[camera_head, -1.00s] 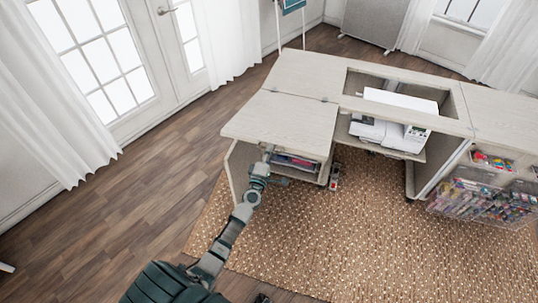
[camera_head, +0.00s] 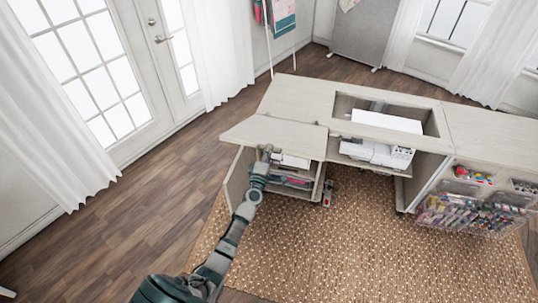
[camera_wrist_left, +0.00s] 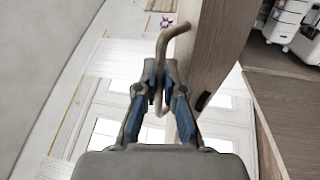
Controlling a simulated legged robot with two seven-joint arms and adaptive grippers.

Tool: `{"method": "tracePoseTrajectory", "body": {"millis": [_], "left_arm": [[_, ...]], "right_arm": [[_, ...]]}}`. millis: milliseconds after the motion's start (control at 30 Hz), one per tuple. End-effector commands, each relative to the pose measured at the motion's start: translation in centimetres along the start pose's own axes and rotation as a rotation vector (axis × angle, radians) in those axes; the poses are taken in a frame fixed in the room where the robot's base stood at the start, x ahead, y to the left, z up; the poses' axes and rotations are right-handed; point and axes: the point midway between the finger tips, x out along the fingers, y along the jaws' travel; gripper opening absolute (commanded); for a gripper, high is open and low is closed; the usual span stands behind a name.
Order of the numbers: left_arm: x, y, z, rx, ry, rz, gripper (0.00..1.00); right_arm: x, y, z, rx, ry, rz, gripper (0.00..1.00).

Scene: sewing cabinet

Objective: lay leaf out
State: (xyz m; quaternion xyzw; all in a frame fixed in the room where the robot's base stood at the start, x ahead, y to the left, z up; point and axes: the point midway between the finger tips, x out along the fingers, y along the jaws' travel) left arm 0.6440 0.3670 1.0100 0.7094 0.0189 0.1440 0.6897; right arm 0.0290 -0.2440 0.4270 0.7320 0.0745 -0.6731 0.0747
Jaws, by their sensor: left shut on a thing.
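The leaf (camera_head: 272,132) is the pale wood panel hinged to the front left of the cabinet top. Its front edge is tilted up from the hinge line. My left gripper (camera_head: 267,152) is at the leaf's front edge in the head view. In the left wrist view the fingers (camera_wrist_left: 160,75) are shut on a curved metal handle (camera_wrist_left: 177,29), beside a wooden panel (camera_wrist_left: 205,60). The handle is too small to make out in the head view. My right gripper is not in view.
Under the leaf is an open bay with filled shelves (camera_head: 292,180). A white machine (camera_head: 376,153) sits in the middle bay, and clear bins (camera_head: 470,214) hang at the right. A patterned rug (camera_head: 345,250) and wood floor (camera_head: 140,190) lie clear in front.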

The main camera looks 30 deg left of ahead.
Motion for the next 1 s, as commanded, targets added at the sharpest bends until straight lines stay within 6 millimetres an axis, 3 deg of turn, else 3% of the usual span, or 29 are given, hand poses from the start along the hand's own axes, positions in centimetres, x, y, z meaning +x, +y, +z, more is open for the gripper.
{"method": "tracePoseTrajectory", "body": {"millis": [33, 200, 767, 800, 867, 1000], "left_arm": [[0.41, 0.83, -0.75, 0.002, 0.015, 0.007, 0.00], [0.88, 1.32, -0.76, 0.001, 0.015, 0.006, 0.00], [1.09, 1.47, -0.77, 0.001, 0.015, 0.006, 0.00], [1.09, 1.46, -0.75, 0.001, 0.015, 0.006, 0.18], [1.08, 1.45, -0.68, 0.001, 0.013, 0.005, 0.33], [1.07, 1.43, -0.41, 0.001, 0.010, 0.005, 0.34]], "right_arm": [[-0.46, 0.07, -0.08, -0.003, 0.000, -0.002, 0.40], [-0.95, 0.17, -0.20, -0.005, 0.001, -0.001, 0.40], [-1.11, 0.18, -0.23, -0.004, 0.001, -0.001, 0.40], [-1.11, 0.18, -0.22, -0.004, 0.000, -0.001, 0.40], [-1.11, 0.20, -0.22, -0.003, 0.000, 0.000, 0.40], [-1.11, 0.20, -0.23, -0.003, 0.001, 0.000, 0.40]]}}
